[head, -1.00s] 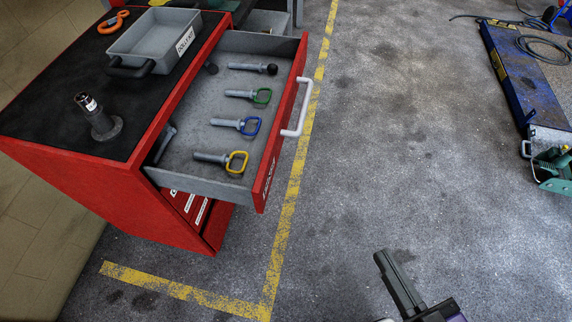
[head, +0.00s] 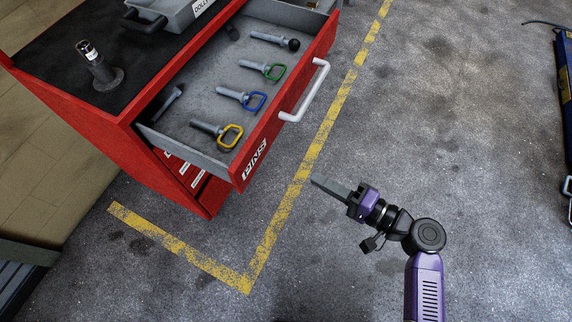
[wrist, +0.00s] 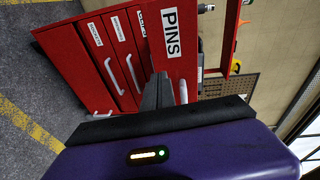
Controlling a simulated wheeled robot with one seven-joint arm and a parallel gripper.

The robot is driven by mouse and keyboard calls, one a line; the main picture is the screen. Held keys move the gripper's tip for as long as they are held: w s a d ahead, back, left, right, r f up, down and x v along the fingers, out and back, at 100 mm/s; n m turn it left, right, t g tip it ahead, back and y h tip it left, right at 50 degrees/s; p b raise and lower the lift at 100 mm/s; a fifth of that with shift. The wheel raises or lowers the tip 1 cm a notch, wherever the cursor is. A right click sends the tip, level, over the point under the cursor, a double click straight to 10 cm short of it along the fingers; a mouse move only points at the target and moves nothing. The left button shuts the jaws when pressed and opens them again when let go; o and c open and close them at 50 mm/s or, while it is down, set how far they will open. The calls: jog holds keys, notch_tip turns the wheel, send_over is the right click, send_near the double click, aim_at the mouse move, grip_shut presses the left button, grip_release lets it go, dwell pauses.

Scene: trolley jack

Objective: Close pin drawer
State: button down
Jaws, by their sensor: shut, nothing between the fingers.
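The pin drawer (head: 222,112) stands pulled out from the red cabinet (head: 95,120). It holds several pins with black, green, blue and yellow ends. Its red front (head: 268,138) carries a PINS label and a white handle (head: 308,92). The label side of the front also shows in the wrist view (wrist: 173,40). My gripper (head: 318,182) is shut and empty, apart from the drawer, in front of and to the right of its near end. In the wrist view my gripper's fingers (wrist: 158,88) point toward the drawer front and partly hide it.
More drawers with white handles (wrist: 131,74) are below the pin drawer. The floor right of my arm is clear up to a blue ramp-like object (head: 566,90).

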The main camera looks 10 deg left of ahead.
aim_at(170, 135)
jog(key=s+a+r+n+g+y, duration=0.1)
jog(key=s+a+r+g+y, duration=0.1)
jog(key=s, duration=0.2)
jog(key=p+x, duration=0.1)
jog(key=x, duration=0.5)
jog(key=p+x, duration=0.2)
jog(key=x, duration=0.5)
jog(key=shift+w+d+f, duration=0.1)
jog(key=shift+w, duration=0.15)
jog(key=b+x, duration=0.8)
jog(key=x, duration=0.6)
jog(key=b+x, duration=0.8)
jog(key=x, duration=0.6)
jog(key=shift+r, duration=0.2)
jog(key=shift+w+a+b, duration=0.15)
jog(key=shift+a+b, duration=0.4)
jog(key=shift+a, duration=0.05)
jog(key=shift+a+r, duration=0.15)
jog(key=shift+r, duration=0.2)
jog(key=shift+a, duration=0.1)
